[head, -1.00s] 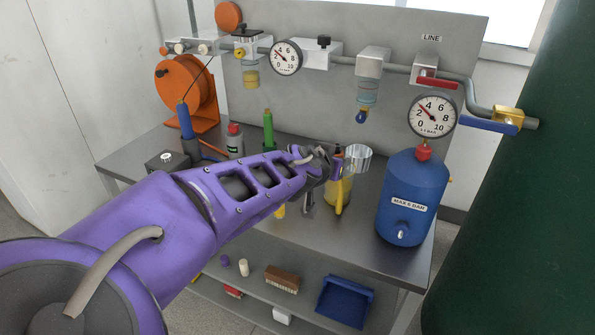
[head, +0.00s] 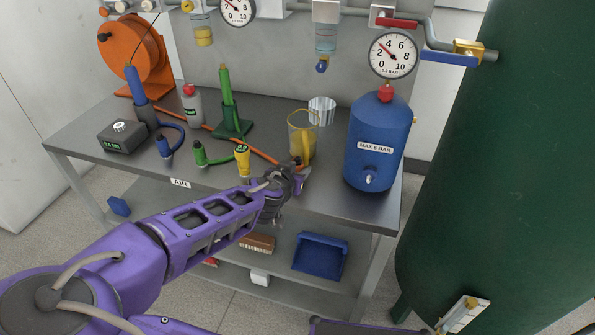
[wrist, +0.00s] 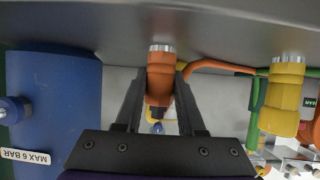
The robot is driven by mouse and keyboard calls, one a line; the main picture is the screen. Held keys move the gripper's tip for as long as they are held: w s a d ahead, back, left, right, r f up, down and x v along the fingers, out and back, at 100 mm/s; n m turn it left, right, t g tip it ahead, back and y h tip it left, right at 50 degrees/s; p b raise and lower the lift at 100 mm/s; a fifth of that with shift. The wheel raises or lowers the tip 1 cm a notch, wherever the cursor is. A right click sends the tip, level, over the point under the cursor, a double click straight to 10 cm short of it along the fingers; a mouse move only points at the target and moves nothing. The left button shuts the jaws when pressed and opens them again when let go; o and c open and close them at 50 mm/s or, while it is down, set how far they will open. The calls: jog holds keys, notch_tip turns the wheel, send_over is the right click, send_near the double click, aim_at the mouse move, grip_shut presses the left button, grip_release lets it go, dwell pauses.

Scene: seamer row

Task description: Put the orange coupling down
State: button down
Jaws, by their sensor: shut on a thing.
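My gripper (wrist: 160,110) is shut on the orange coupling (wrist: 160,78). The coupling sits between its two dark fingers in the wrist view, with its silver ring end toward the grey bench top (wrist: 160,20). I cannot tell whether that end touches the bench. An orange hose (wrist: 215,66) shows beside the coupling and also runs across the bench in the head view (head: 258,153). In the head view my gripper (head: 299,173) is low over the bench's front edge, just in front of the glass jug; the coupling is mostly hidden there.
A yellow coupling (head: 242,160) stands left of my gripper, with green (head: 199,153) and blue (head: 164,146) ones further left. The jug (head: 301,140) and a steel cup (head: 321,111) are behind. A blue tank (head: 374,145) stands at right. Bare bench lies between jug and tank.

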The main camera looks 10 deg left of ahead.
jog(key=shift+f, duration=0.25)
jog(key=c, duration=0.5)
grip_release()
jog(key=shift+r, duration=0.1)
jog(key=shift+r, duration=0.25)
